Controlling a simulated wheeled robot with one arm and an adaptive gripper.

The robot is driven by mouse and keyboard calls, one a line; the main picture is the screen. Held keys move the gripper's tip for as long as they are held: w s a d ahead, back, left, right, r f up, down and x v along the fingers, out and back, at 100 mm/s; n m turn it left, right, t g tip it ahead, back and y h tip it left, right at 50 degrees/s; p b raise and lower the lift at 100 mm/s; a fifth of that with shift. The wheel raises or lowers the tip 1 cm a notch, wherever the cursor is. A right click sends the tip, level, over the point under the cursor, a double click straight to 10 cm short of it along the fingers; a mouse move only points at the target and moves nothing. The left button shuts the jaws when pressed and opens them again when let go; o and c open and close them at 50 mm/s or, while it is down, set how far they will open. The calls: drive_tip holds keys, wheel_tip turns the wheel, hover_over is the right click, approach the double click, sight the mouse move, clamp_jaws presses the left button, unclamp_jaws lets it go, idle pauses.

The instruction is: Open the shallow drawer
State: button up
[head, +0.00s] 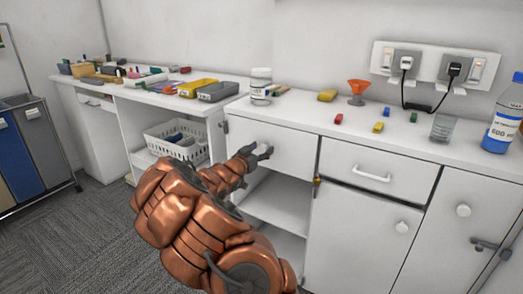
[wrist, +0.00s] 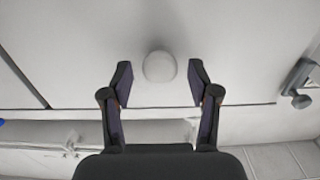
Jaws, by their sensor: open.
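A white drawer front (head: 293,148) with a round knob is set under the counter, above an open shelf, and looks shut. My gripper (head: 259,153) is at this front, towards its left part. In the wrist view my gripper (wrist: 160,78) is open, with one finger on each side of the pale round knob (wrist: 160,66). Gaps show between the knob and both fingers. In the head view my gripper hides most of the knob. To the right, another white drawer front (head: 409,180) with a bar handle (head: 372,174) is shut.
A white basket (head: 172,147) sits on a shelf at left.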

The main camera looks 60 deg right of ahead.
drive_tip(key=shift+d, duration=0.25)
clamp_jaws()
idle(0.5)
